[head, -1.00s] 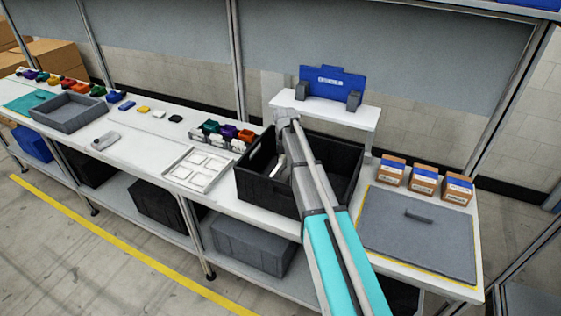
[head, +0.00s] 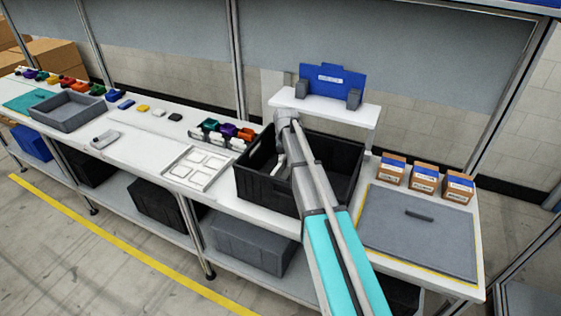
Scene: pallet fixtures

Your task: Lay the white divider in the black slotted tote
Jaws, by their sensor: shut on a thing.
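The black slotted tote (head: 265,193) stands open on the bench, right of centre. My gripper (head: 286,157) is down inside it and largely hidden by my own arm, which crosses the tote from the front. A small white edge, which I take for the white divider (head: 279,166), shows inside the tote just left of my arm. My gripper is shut on it. The rest of the divider, its tilt, and whether it touches the slots or the floor of the tote are hidden.
Behind the tote is a white raised shelf (head: 330,108) with a blue panel (head: 333,79) between grey holders. A white compartment tray (head: 196,169) and coloured pieces (head: 228,131) lie left. Small boxes (head: 424,178) and a grey mat (head: 418,233) lie right.

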